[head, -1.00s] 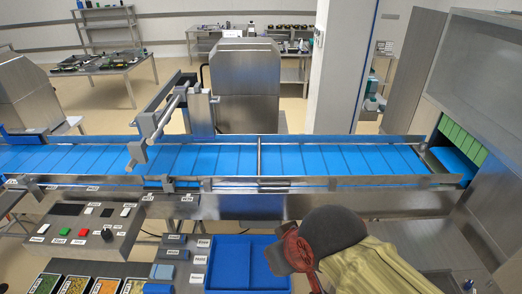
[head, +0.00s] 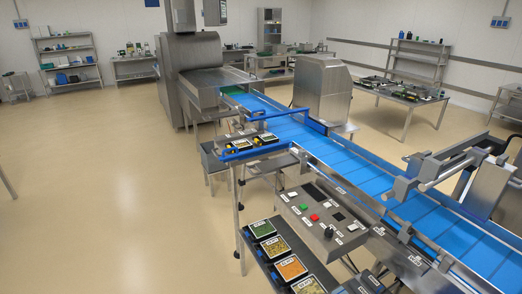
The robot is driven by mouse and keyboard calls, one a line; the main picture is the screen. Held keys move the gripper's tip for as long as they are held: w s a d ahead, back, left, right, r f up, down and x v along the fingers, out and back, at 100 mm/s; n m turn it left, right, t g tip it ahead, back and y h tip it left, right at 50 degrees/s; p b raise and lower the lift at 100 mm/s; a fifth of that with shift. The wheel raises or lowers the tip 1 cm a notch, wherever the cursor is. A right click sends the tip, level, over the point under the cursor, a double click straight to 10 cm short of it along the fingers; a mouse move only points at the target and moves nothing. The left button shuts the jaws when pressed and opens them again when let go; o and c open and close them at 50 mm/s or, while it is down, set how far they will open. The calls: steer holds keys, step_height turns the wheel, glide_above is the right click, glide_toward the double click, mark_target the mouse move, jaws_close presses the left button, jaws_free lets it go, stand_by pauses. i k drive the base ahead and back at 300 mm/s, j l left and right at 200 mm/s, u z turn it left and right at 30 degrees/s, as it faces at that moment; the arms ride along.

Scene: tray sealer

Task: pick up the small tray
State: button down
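Several small dark trays with coloured fillings stand in a row on a dark shelf at the bottom: one green (head: 262,229), one yellowish (head: 275,246), one orange (head: 291,268) and a pale one (head: 308,286) at the picture's lower edge. Two more filled trays, a left one (head: 239,146) and a right one (head: 266,139), sit beside the blue conveyor. I cannot tell which of these, if any, is the small tray. My gripper is out of view.
The blue conveyor (head: 345,163) runs from lower right to a steel machine (head: 205,78) at the back. A control panel (head: 318,214) with buttons stands beside it. A steel cabinet (head: 322,85) and a table (head: 400,92) are behind. The floor at left is clear.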

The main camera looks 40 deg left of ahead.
mark_target(243, 145)
steer(key=u, duration=1.55)
steer(key=i+j+z, duration=0.2)
steer(key=i+j, duration=0.35)
steer(key=i, duration=0.55)
steer(key=i+j+z, duration=0.25)
steer(key=i+j, duration=0.5)
steer(key=i, duration=0.3)
steer(key=i+j+z, duration=0.2)
steer(key=i+j, duration=0.75)
steer(key=i, duration=0.05)
